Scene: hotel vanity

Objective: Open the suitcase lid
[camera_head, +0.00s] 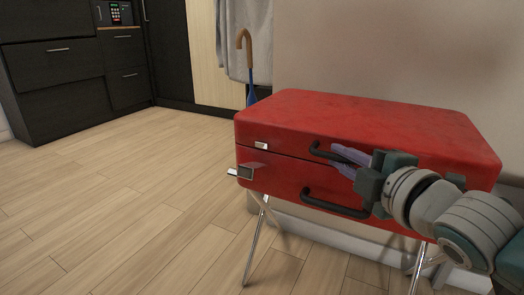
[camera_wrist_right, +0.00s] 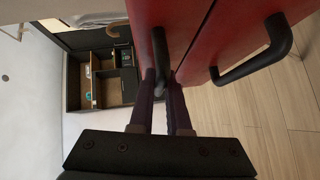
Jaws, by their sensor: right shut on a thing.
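The red suitcase (camera_head: 300,180) sits on a folding metal stand. Its lid (camera_head: 370,115) is down, with a thin seam below it. A black lid handle (camera_head: 318,151) is on the front of the lid, and a lower handle (camera_head: 330,207) is on the body. My right gripper (camera_head: 345,160) is at the front and its purple fingers are shut on the lid handle. In the right wrist view the lid handle (camera_wrist_right: 160,50) runs down between the fingers (camera_wrist_right: 164,100), and the lower handle (camera_wrist_right: 268,50) is apart from them. My left gripper is out of view.
A silver latch flap (camera_head: 242,173) sticks out at the suitcase's left front. A wall stands close behind the suitcase. An umbrella (camera_head: 246,65) and a grey cloth (camera_head: 248,35) hang behind it. Dark cabinets (camera_head: 60,75) stand at back left. The wooden floor at left is clear.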

